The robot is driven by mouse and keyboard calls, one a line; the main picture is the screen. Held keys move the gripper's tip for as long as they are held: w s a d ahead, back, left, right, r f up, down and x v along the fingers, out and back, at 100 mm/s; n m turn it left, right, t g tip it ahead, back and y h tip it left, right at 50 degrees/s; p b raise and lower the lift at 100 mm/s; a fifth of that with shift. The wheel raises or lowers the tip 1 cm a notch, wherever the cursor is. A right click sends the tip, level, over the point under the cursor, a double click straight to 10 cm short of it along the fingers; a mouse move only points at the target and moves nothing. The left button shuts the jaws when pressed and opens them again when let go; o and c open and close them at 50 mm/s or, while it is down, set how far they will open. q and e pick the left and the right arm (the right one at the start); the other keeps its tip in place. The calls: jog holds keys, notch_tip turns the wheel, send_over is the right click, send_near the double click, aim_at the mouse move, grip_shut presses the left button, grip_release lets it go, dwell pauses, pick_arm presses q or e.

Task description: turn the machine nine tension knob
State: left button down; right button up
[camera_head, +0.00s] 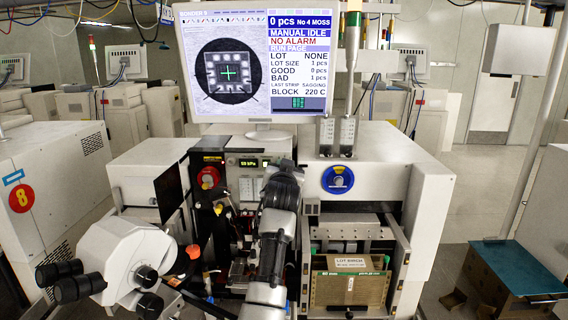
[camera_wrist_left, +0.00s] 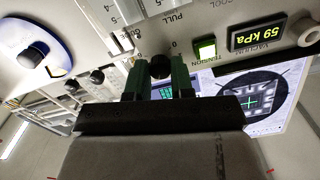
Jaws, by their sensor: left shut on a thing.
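The tension knob (camera_wrist_left: 160,66) is a small black knob on the pale front panel, below the PULL scale in the upside-down left wrist view. My left gripper (camera_wrist_left: 159,84) has its two green fingers on either side of the knob and is shut on it. In the head view my left gripper (camera_head: 284,172) reaches up to the panel of the bonder (camera_head: 242,172) and hides the knob. The TENSION label and a lit green square (camera_wrist_left: 205,48) are beside the knob. My right gripper is not in view.
The monitor (camera_head: 258,65) stands above the panel. A blue disc with a dark knob (camera_head: 338,180) is to the right. The microscope eyepieces (camera_head: 80,282) are at lower left, and a brown board (camera_head: 350,288) sits low at right. A neighbouring machine marked 8 (camera_head: 20,198) stands at left.

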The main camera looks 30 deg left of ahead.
pick_arm(q)
jog(key=m+p, duration=0.2)
jog(key=m, duration=0.1)
jog(key=m+p, duration=0.2)
jog(key=m, duration=0.1)
jog(key=m+p, duration=0.1)
jog(key=m, duration=0.3)
jog(key=shift+a+r+p, duration=0.1)
jog(key=shift+r+p, duration=0.15)
jog(key=shift+p, duration=0.15)
dwell(0.4)
jog(key=c, duration=1.2)
grip_release()
jog(key=shift+o, duration=1)
jog(key=shift+w+f, duration=0.1)
jog(key=shift+f, duration=0.05)
jog(key=shift+a+f+m, duration=0.1)
jog(key=shift+f+m, duration=0.05)
jog(key=shift+m, duration=0.15)
jog(key=shift+b+v, duration=1.8)
jog(key=shift+v, duration=3.55)
